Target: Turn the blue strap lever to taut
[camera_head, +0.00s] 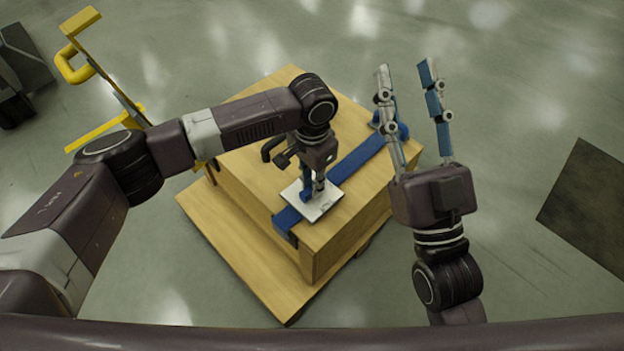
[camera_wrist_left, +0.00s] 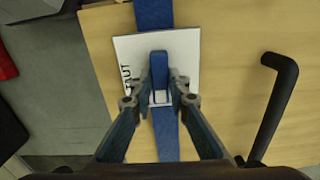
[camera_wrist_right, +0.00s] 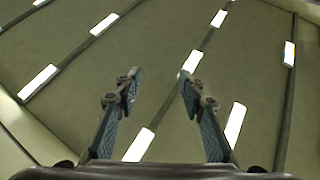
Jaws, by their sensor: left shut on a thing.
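The blue lever (camera_wrist_left: 159,68) stands on a white plate (camera_wrist_left: 187,45) on top of a wooden crate (camera_head: 250,165). The word on the plate's left side in the left wrist view is partly hidden and reads like "TAUT". A blue strap (camera_head: 358,158) runs under the plate and across the crate. My left gripper (camera_wrist_left: 160,85) reaches down over the plate, its fingers closed on either side of the lever. In the head view the arm hides most of the lever. My right gripper (camera_head: 405,72) is open and empty, raised at the right of the crate.
A black bar handle (camera_wrist_left: 275,105) stands on the crate close to my left gripper. A yellow frame (camera_head: 95,75) is at the far left. A dark flat panel (camera_head: 590,205) lies at the right. The floor between is clear.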

